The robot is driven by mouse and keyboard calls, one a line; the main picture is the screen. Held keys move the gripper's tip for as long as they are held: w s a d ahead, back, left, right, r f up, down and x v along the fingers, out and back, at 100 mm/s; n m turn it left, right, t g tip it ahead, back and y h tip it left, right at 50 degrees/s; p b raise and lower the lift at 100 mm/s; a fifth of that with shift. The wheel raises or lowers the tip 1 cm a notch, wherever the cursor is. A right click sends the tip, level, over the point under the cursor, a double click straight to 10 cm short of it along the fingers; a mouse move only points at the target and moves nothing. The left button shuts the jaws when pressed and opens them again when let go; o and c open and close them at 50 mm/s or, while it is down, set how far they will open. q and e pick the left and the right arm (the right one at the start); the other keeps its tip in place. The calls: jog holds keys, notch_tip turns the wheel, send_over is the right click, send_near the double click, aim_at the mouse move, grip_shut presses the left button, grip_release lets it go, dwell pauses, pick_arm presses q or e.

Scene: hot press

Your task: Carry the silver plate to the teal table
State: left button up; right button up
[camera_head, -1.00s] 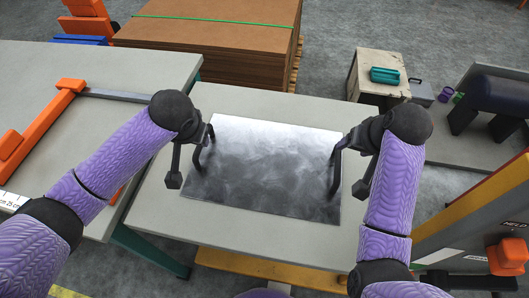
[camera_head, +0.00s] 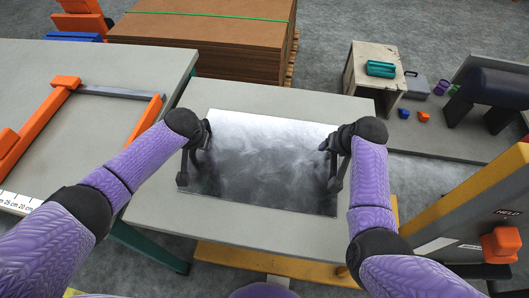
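The silver plate (camera_head: 262,165) lies flat on a pale grey table top with a yellow base (camera_head: 270,228). A dark upright handle stands at each side of the plate. My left gripper (camera_head: 193,158) is at the plate's left handle, and my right gripper (camera_head: 335,168) is at its right handle. The dark fingers and handles overlap, so I cannot tell whether either gripper is shut on its handle. The teal table (camera_head: 95,58), grey-topped with teal legs, stands at the left, close beside the plate's table.
An orange frame (camera_head: 22,145) with a grey bar and a white ruler (camera_head: 18,203) lie on the teal table; its far part is bare. Stacked brown boards (camera_head: 205,45) stand behind. A yellow and grey machine (camera_head: 465,215) with an orange box stands at the right.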

pick_arm(q)
grip_shut()
pick_arm(e)
grip_shut()
pick_arm(q)
jog(key=shift+r, duration=0.1)
pick_arm(e)
jog(key=shift+r, duration=0.1)
dwell(1.0)
